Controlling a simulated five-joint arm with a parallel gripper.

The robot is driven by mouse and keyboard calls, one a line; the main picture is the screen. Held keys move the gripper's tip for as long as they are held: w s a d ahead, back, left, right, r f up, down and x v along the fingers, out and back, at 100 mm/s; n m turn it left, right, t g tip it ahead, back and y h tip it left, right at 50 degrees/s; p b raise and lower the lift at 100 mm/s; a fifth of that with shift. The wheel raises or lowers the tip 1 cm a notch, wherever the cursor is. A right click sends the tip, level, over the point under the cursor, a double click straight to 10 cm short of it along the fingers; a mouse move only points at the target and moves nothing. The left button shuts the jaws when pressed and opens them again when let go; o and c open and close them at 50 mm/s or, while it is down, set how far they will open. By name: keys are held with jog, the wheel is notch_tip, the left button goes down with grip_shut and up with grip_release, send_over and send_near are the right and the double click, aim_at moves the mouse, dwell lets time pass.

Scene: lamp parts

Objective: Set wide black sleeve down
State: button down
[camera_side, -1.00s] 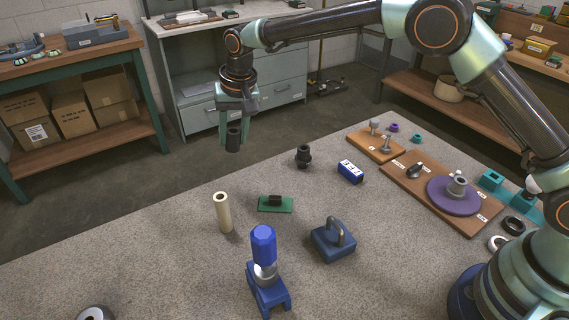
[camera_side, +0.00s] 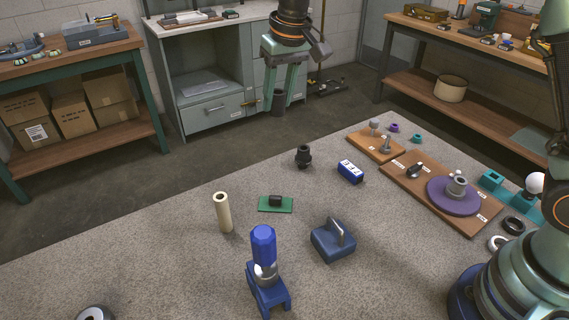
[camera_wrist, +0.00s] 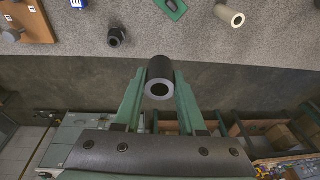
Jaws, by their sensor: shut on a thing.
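The wide black sleeve (camera_side: 279,101) is a short dark hollow cylinder held between the fingers of my gripper (camera_side: 283,103). In the wrist view the sleeve (camera_wrist: 159,76) shows its open end and sits between the two green fingers of the gripper (camera_wrist: 160,88), which are shut on it. In the side view the sleeve hangs high in the air. It shows against the grey cabinet and floor behind the table (camera_side: 190,250), with nothing under it touching.
Behind stands a grey cabinet (camera_side: 213,118). On the table are a black fitting (camera_side: 303,156), cream tube (camera_side: 223,213), green pad (camera_side: 264,205), blue handled block (camera_side: 333,243), blue-and-white box (camera_side: 350,171), blue stand (camera_side: 267,289) and wooden board (camera_side: 405,184). The table's left front is mostly clear.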

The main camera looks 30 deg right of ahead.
aim_at(316, 198)
jog(key=s+d+f+n, duration=0.2)
jog(key=s+d+n, duration=0.1)
jog(key=s+d, duration=0.4)
jog(key=s+x, duration=0.1)
jog(key=x, duration=0.5)
jog(key=s+x, duration=0.2)
jog(key=x, duration=0.4)
jog(key=s+f+x, duration=0.1)
jog(key=x, duration=0.5)
jog(key=shift+s+d+f, duration=0.1)
jog(key=shift+s+f, duration=0.05)
jog(key=shift+f, duration=0.2)
jog(key=shift+f, duration=0.15)
jog(key=shift+c, duration=2.4)
grip_release()
